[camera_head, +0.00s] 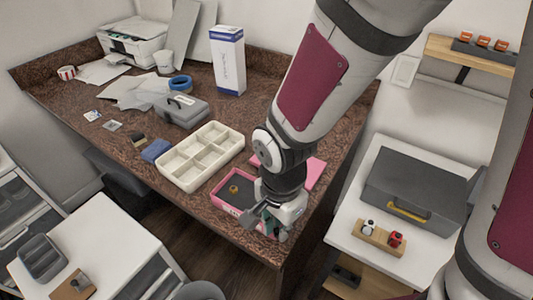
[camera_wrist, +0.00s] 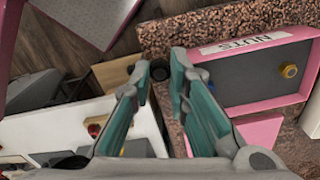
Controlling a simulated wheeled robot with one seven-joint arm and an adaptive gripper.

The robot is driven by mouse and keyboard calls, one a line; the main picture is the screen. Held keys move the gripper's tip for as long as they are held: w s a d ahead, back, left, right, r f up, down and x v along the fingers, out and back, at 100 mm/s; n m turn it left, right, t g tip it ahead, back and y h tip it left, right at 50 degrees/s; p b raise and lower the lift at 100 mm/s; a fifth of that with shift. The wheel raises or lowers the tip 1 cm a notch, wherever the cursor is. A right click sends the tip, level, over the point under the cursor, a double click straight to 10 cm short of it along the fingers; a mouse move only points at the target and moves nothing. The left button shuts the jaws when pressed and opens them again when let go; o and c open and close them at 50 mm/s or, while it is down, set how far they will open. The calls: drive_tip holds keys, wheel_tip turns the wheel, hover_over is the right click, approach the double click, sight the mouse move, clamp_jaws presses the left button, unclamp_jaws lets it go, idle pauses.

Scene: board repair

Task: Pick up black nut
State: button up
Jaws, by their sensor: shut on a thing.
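My gripper (camera_wrist: 162,68) is shut on a small black nut (camera_wrist: 159,73), seen between the teal finger pads in the wrist view. In the head view my gripper (camera_head: 272,226) is at the front right of the pink nuts tray (camera_head: 217,200), near the table's front edge, and the black nut cannot be made out there. The tray has a dark floor and, in the wrist view, a white label reading NUTS on its pink rim (camera_wrist: 297,34). A brass-coloured nut (camera_wrist: 289,71) lies in the tray; it also shows in the head view (camera_head: 233,189).
A cream compartment tray (camera_head: 174,180) stands left of the pink tray on the brown speckled table (camera_head: 200,207). Behind are a grey case (camera_head: 183,112) and a tall white-and-blue box (camera_head: 229,62). A white side table with a dark toolbox (camera_head: 412,187) is at right.

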drive_tip(key=shift+s+d+r+p, duration=0.15)
drive_tip(key=shift+s+p, duration=0.45)
drive_tip(key=shift+p, duration=0.65)
drive_tip(key=shift+s+d+p, duration=0.2)
drive_tip(key=shift+s+p, duration=0.35)
drive_tip(key=shift+p, duration=0.65)
